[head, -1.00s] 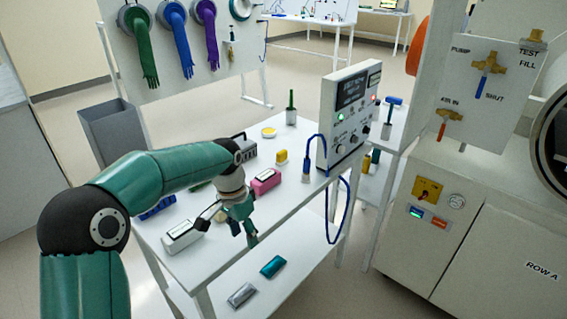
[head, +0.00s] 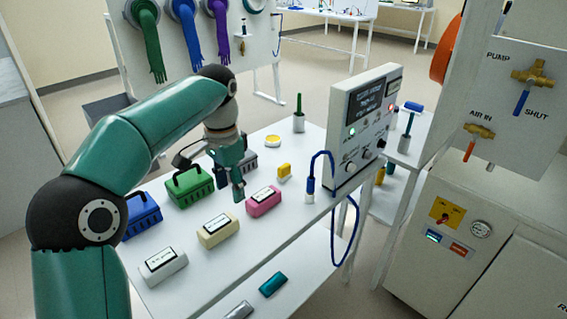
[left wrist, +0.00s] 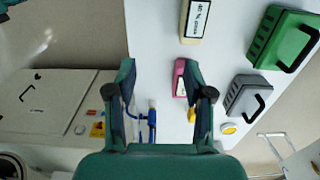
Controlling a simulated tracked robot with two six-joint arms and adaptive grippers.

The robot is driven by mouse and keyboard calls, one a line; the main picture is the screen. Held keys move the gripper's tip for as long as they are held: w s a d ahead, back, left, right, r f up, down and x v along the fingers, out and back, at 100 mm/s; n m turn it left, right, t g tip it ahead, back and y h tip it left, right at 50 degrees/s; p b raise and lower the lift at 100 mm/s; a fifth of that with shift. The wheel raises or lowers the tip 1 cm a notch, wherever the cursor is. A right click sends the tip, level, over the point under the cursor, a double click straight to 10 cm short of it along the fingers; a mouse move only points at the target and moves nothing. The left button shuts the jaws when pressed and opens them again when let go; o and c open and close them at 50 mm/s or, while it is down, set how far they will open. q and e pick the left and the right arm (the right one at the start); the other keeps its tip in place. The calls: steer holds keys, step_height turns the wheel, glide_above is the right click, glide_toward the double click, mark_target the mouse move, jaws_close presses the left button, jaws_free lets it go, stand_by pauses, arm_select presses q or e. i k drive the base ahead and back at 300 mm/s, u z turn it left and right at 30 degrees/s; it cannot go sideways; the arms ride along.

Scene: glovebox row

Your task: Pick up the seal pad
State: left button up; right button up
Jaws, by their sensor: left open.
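No label I can read says seal pad. A small yellow block (head: 284,172) and a round yellow-and-white disc (head: 272,140) lie on the white table (head: 212,262); I cannot tell which is the pad. My left gripper (head: 238,194) is open and empty, pointing down near the pink labelled block (head: 264,201). In the left wrist view the open fingers (left wrist: 158,68) frame the table edge, with the pink block (left wrist: 179,78) beside the right finger. The yellow block (left wrist: 191,115) is partly hidden by that finger; the disc (left wrist: 229,129) lies right of it. My right gripper is not visible.
Cream (head: 218,230) and white (head: 164,263) labelled blocks stand left of the pink one. Blue (head: 142,216) and green (head: 190,187) cases stand behind them. A control box (head: 360,125) with a blue cable (head: 357,235) stands at the right.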

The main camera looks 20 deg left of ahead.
mark_target(284, 171)
steer(key=i, duration=1)
steer(key=z, duration=0.05)
